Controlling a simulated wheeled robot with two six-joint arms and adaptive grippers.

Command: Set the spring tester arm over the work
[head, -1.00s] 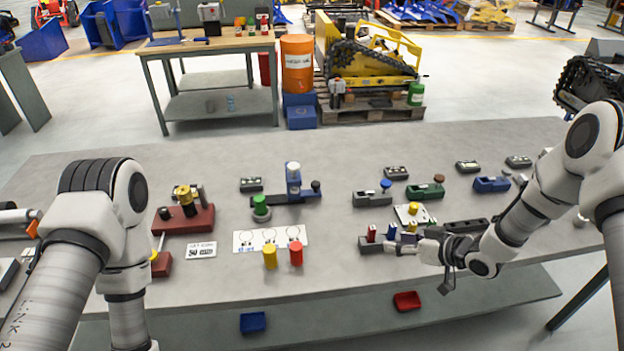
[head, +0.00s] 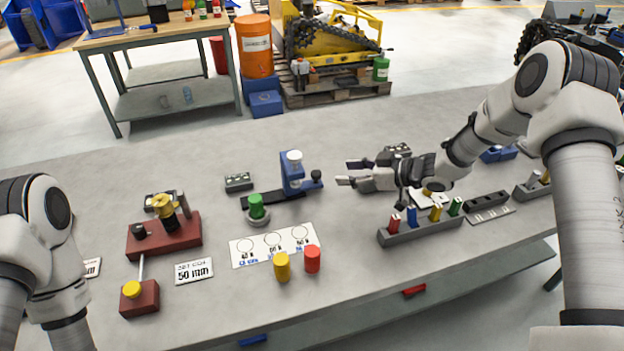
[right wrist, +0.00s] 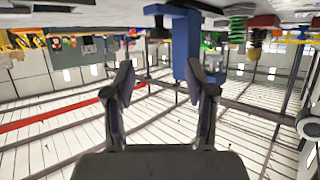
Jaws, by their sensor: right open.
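The blue spring tester (head: 291,173) stands mid-table in the head view on a dark base. Its low arm, ending in a dark knob (head: 316,176), points right, away from the green spring piece (head: 256,206) on the round grey seat (head: 257,219) at the base's left. My right gripper (head: 345,172) is open and empty, fingertips pointing left, a short gap right of the knob. In the right wrist view, upside down, the blue tester (right wrist: 184,45), the knob (right wrist: 160,31) and a green spring (right wrist: 238,29) show beyond the open fingers (right wrist: 162,82). My left gripper is out of view.
A card with printed circles (head: 272,246) lies in front of the tester, with yellow (head: 282,267) and red (head: 312,259) cylinders at its edge. A grey rack (head: 420,231) of coloured pieces stands front right. A red fixture (head: 165,237) stands left.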

